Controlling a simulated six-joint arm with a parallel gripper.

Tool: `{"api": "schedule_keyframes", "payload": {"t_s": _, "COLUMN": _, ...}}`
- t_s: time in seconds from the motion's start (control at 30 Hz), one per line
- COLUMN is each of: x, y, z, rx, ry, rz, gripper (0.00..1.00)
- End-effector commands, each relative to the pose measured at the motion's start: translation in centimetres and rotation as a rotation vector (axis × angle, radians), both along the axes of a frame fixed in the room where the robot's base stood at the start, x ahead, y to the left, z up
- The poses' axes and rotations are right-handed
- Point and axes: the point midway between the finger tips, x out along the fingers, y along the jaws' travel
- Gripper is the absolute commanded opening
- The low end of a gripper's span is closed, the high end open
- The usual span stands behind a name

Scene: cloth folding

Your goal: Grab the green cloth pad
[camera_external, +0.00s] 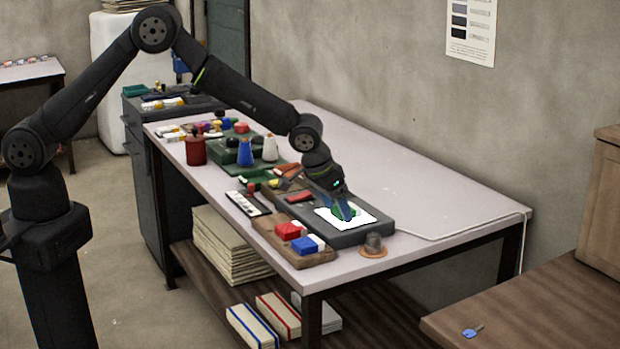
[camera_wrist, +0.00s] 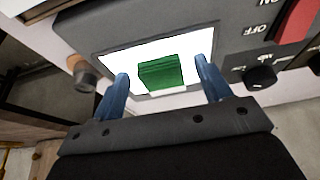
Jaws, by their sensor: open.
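The green cloth pad (camera_wrist: 161,74) lies folded on a bright white panel (camera_wrist: 195,41) in the wrist view. My gripper (camera_wrist: 162,80) is open, with one blue finger on each side of the pad and a gap between each finger and the pad. In the external view my gripper (camera_external: 346,214) points down over the white panel of the dark grey device (camera_external: 375,236). I cannot tell how high the fingertips are above the panel.
The device has a red switch (camera_wrist: 297,22) and black knobs (camera_wrist: 260,77). A wooden tray (camera_external: 268,233) with red and blue blocks lies left of the device.

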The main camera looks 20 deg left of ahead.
Motion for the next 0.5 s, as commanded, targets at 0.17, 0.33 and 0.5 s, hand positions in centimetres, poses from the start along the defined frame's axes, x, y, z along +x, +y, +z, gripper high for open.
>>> {"api": "schedule_keyframes", "payload": {"t_s": 0.17, "x": 0.05, "y": -0.03, "z": -0.12, "rx": 0.000, "ry": 0.000, "rz": 0.000, "gripper": 0.71}}
{"api": "schedule_keyframes", "payload": {"t_s": 0.33, "x": 0.05, "y": -0.02, "z": -0.10, "rx": 0.000, "ry": 0.000, "rz": 0.000, "gripper": 0.49}}
{"api": "schedule_keyframes", "payload": {"t_s": 0.5, "x": 0.05, "y": -0.02, "z": -0.08, "rx": -0.001, "ry": -0.001, "rz": 0.000, "gripper": 0.23}}
